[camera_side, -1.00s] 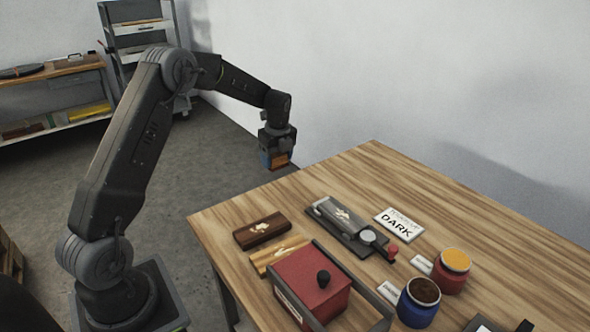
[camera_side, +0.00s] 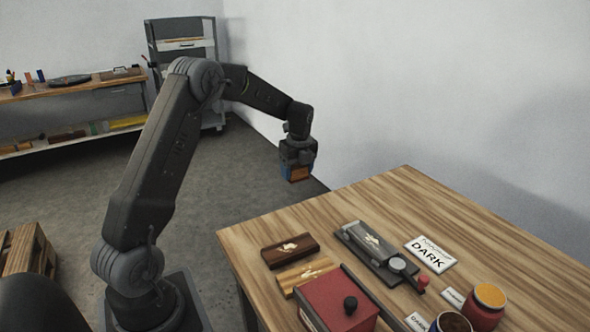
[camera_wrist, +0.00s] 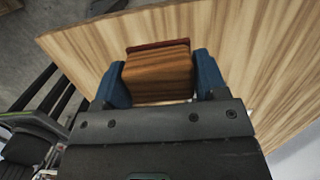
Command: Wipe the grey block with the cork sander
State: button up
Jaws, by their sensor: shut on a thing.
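My gripper (camera_side: 297,172) hangs in the air beyond the far left edge of the table, well away from the blocks. Its blue fingers are shut on a brown wood-grained block that looks like the cork sander (camera_side: 299,174). In the wrist view the sander (camera_wrist: 158,75) sits between both fingers, with a dark red strip along its far edge. The grey block (camera_side: 356,235), with a pale inlay on top, appears to lie in a dark clamp fixture (camera_side: 384,273) on the table. Nothing touches the block from above.
A dark brown block (camera_side: 288,251) and a light wood block (camera_side: 303,274) lie left of the fixture. A red box (camera_side: 330,300) with a black knob stands in front. A DARK card (camera_side: 430,254) and red (camera_side: 483,305) and blue (camera_side: 450,324) jars are to the right. The table's far part is clear.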

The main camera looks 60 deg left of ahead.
jog(key=w+d, duration=0.5)
jog(key=d, duration=0.6)
send_over(362, 231)
jog(key=shift+f, duration=3.5)
jog(key=shift+d+f, duration=0.45)
jog(key=shift+d, duration=0.25)
jog(key=shift+c, duration=0.4)
jog(key=shift+d, duration=3.05)
jog(key=shift+a, duration=3.6)
jog(key=shift+a+r, duration=0.15)
jog(key=shift+a, duration=0.05)
notch_tip(362, 231, up, 8)
